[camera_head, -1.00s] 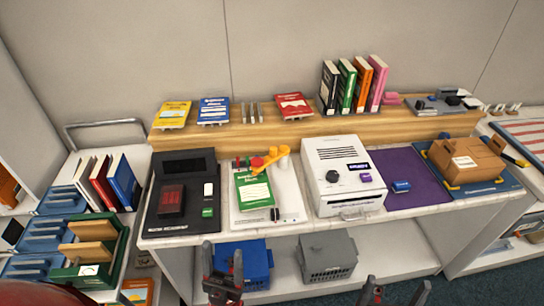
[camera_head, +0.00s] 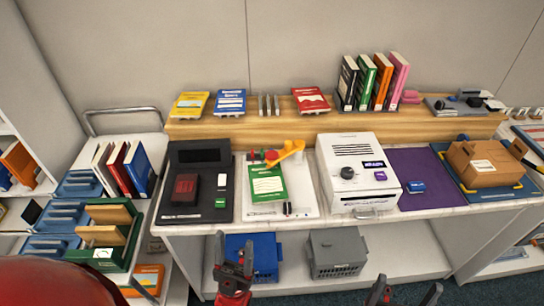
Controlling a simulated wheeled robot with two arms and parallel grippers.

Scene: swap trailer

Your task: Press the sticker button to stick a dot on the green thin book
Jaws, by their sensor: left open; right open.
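The green thin book (camera_head: 267,183) with a white label lies flat on a white board (camera_head: 300,205) on the counter. Which part is the sticker button, I cannot tell. A small dark and red item lies at the board's front. My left gripper (camera_head: 234,246) is open and empty, below and in front of the counter edge. My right gripper (camera_head: 408,290) is open and empty at the bottom edge, farther right; both are apart from the book.
A black device (camera_head: 219,182) stands left of the board, and a white machine with a dial (camera_head: 350,150) stands right. Farther right are a purple mat (camera_head: 425,165) and a cardboard box (camera_head: 484,163). Books stand on a wooden ledge (camera_head: 250,128) behind. Blue and grey bins sit below.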

